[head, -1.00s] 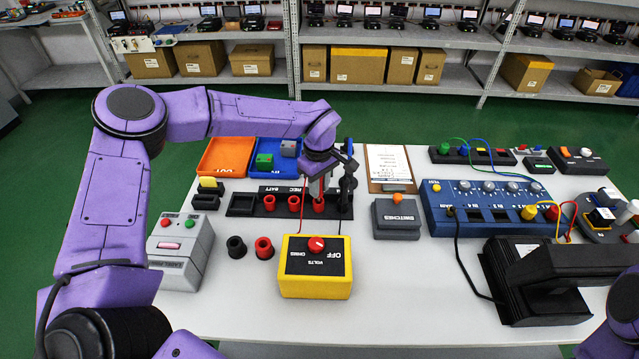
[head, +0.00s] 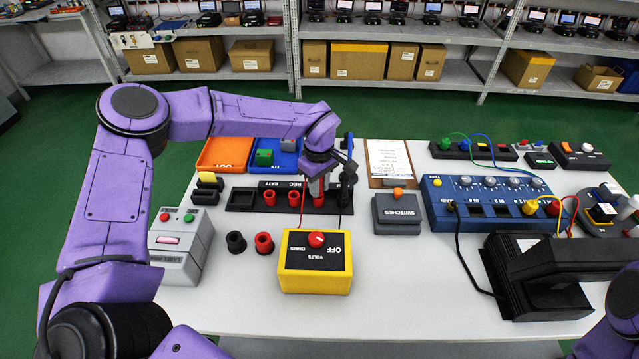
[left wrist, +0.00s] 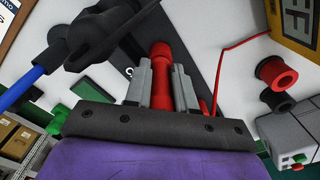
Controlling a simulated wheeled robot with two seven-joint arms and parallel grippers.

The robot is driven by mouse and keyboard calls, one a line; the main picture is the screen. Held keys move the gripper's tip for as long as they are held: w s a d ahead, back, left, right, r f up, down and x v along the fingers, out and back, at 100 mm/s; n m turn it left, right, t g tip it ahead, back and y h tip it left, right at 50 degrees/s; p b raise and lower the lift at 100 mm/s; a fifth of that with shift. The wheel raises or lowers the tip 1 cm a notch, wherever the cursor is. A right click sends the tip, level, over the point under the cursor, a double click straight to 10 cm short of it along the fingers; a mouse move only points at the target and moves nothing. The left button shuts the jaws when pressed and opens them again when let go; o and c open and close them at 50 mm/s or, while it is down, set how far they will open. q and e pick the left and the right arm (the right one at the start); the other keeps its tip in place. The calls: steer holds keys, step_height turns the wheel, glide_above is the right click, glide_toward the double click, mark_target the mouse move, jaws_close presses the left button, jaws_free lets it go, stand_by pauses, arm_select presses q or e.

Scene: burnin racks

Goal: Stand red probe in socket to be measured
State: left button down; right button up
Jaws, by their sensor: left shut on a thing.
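My left gripper (head: 317,190) is shut on the red probe (left wrist: 160,58), low over the right-hand red socket (head: 319,202) of the black battery rack (head: 242,201). In the left wrist view the probe stands between the two grey fingers. Whether its tip is inside the socket is hidden by the gripper. A red lead runs to the yellow volts/ohms meter (head: 315,284). The black probe (head: 347,188) stands at the rack's right end, its lead running to the meter. My right gripper is not in view.
A loose black holder (head: 236,242) and a red holder (head: 264,243) stand left of the meter. Orange and blue trays (head: 225,153) lie behind. The table's front middle is clear.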

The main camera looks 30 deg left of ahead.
arm_select(q)
steer(key=shift+f, duration=0.25)
steer(key=c, duration=0.9)
jaws_free()
steer(key=shift+o, duration=0.2)
step_height(320, 180, up, 11)
steer(key=shift+f+b, duration=0.2)
steer(key=shift+b, duration=0.7)
